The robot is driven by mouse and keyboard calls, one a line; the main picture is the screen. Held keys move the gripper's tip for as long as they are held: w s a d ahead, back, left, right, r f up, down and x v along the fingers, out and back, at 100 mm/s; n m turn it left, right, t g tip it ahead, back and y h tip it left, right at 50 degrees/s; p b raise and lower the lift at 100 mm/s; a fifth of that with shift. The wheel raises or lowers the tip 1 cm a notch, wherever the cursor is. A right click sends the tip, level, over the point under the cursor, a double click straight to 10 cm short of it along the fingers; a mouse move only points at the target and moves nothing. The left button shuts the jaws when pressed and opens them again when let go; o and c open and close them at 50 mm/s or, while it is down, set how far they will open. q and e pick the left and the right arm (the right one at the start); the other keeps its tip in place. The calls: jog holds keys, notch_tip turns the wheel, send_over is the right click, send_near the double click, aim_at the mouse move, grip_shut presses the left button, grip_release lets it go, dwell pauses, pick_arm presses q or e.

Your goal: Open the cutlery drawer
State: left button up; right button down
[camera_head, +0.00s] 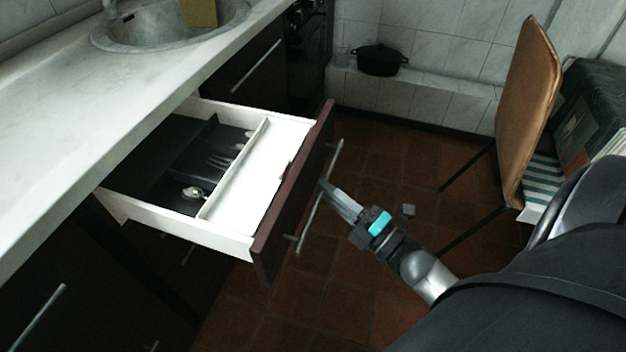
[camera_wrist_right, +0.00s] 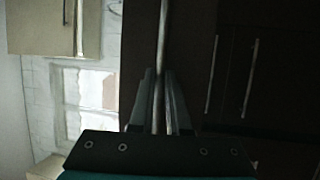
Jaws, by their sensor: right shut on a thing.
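The cutlery drawer (camera_head: 290,170) stands pulled out from under the counter, with a dark front and white sides. Inside is a black cutlery tray (camera_head: 165,172) with several forks and spoons, beside a bare white strip of drawer floor. My right gripper (camera_head: 326,186) is at the long metal bar handle (camera_head: 308,222) on the drawer front. In the right wrist view the fingers (camera_wrist_right: 160,100) are shut around the handle bar (camera_wrist_right: 163,40), which runs between them. My left gripper is in neither view.
A pale counter (camera_head: 60,150) with a round sink (camera_head: 170,25) runs along the left. A brown chair (camera_head: 528,110) stands at the right. A black pot (camera_head: 380,60) sits on a tiled ledge at the back. Red-brown floor tiles (camera_head: 385,185) are clear between drawer and chair.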

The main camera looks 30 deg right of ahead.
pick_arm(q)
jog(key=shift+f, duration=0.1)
pick_arm(e)
jog(key=shift+s+d, duration=0.1)
jog(key=shift+s, duration=0.05)
jog(key=c, duration=0.9)
grip_release()
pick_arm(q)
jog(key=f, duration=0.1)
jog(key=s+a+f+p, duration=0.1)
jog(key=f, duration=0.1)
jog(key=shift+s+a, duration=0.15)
pick_arm(e)
jog(key=v, duration=1.5)
jog(key=shift+s, duration=0.15)
